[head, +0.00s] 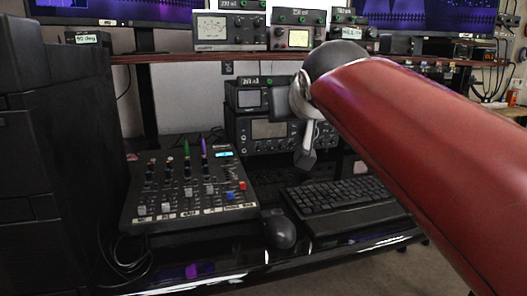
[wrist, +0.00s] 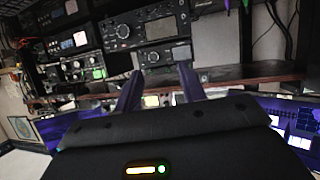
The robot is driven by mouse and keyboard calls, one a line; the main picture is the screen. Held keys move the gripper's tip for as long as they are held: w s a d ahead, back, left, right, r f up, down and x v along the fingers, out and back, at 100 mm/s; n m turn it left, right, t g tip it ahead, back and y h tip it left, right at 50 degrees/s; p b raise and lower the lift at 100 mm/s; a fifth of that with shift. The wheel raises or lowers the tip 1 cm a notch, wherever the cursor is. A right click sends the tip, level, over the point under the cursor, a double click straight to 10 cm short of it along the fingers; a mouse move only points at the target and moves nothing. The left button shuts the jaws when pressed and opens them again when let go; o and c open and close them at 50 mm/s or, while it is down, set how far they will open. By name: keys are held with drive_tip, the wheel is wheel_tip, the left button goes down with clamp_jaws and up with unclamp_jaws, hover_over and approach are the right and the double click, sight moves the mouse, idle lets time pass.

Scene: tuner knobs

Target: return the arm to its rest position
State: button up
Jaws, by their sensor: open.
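My red arm (head: 420,150) reaches in from the right side of the head view and bends at a dark round joint (head: 336,58). A pale link hangs from its far end, above the desk and in front of the radio gear. In the wrist view my gripper (wrist: 160,74) shows two dark purple-tinted fingers standing apart, with nothing seen between them. The gripper is open. In the head view most of the hand is hidden or too small to make out.
A mixer (head: 190,190) with knobs and sliders sits on the desk at left. A keyboard (head: 340,194) and mouse (head: 279,230) lie right of it. A radio (head: 270,131) stands behind the keyboard. A shelf (head: 170,58) with instruments runs above. A dark cabinet (head: 55,170) fills the left.

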drive_tip(key=s+d+f+g, duration=0.1)
drive_tip(key=s+d+f, duration=0.1)
drive_tip(key=f, duration=0.3)
drive_tip(key=s+d+f+g+h, duration=0.1)
drive_tip(key=s+d+f, duration=0.1)
drive_tip(key=s+f, duration=0.2)
drive_tip(key=s+d+f+m+g, duration=0.1)
drive_tip(key=s+d+f, duration=0.1)
drive_tip(key=f, duration=0.4)
drive_tip(key=shift+s+d+g, duration=0.1)
drive_tip(key=shift+s+g, duration=0.2)
drive_tip(key=shift+s, duration=0.35)
drive_tip(key=s+d+f+g, duration=0.1)
drive_tip(key=s+f+g, duration=0.1)
drive_tip(key=s+f, duration=0.4)
drive_tip(key=s+d+f+g, duration=0.2)
drive_tip(key=s+f, duration=0.5)
drive_tip(key=f, duration=0.4)
drive_tip(key=shift+d+m, duration=0.25)
drive_tip(key=shift+m, duration=0.15)
drive_tip(key=shift+w+r, duration=0.15)
